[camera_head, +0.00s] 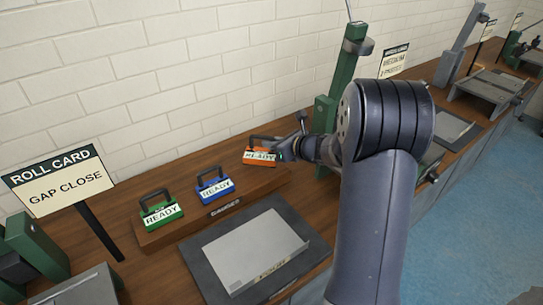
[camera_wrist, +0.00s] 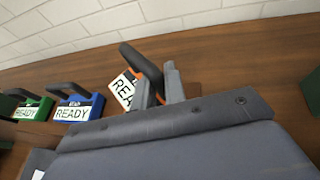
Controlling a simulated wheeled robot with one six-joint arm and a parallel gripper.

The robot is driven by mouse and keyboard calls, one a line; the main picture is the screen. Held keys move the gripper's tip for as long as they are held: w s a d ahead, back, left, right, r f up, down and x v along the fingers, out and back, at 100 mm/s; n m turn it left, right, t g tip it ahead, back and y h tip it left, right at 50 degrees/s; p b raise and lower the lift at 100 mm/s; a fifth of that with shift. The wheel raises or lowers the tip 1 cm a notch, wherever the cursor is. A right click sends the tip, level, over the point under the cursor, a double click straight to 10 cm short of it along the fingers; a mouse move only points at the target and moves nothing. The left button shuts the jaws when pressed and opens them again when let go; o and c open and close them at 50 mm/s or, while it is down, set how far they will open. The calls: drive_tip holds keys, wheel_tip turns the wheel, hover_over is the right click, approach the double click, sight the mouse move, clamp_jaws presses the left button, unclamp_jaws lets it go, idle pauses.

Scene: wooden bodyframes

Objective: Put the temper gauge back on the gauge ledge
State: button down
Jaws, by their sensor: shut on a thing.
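Three gauges with dark handles and white READY labels are in line: a green gauge (camera_head: 161,212), a blue gauge (camera_head: 214,186) and an orange gauge (camera_head: 260,157). The green and blue ones sit on the wooden gauge ledge (camera_head: 187,229), marked GAUGES. My gripper (camera_head: 290,151) is shut on the orange gauge at the ledge's right end. In the wrist view, the orange gauge (camera_wrist: 125,92) looks tilted and is partly hidden behind my gripper (camera_wrist: 160,84). I cannot tell whether it touches the ledge. No label naming the temper gauge is readable.
A dark mat with a grey sheet (camera_head: 252,255) lies in front of the ledge. A ROLL CARD sign (camera_head: 66,186) reading GAP CLOSE stands at left. A green upright (camera_head: 345,75) stands behind my arm. A brick wall backs the bench.

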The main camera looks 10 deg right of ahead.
drive_tip(key=shift+f, duration=1.85)
drive_tip(key=shift+f+b, duration=0.2)
drive_tip(key=shift+b, duration=0.2)
drive_tip(key=c, duration=1.5)
unclamp_jaws()
drive_tip(key=shift+o, duration=0.2)
drive_tip(key=shift+r, duration=0.15)
drive_tip(key=shift+s+r+p, duration=0.1)
drive_tip(key=shift+r+p, duration=0.05)
drive_tip(key=shift+p, duration=0.15)
drive_tip(key=v, duration=1.1)
drive_tip(key=shift+s+d, duration=0.2)
drive_tip(key=shift+s, duration=0.2)
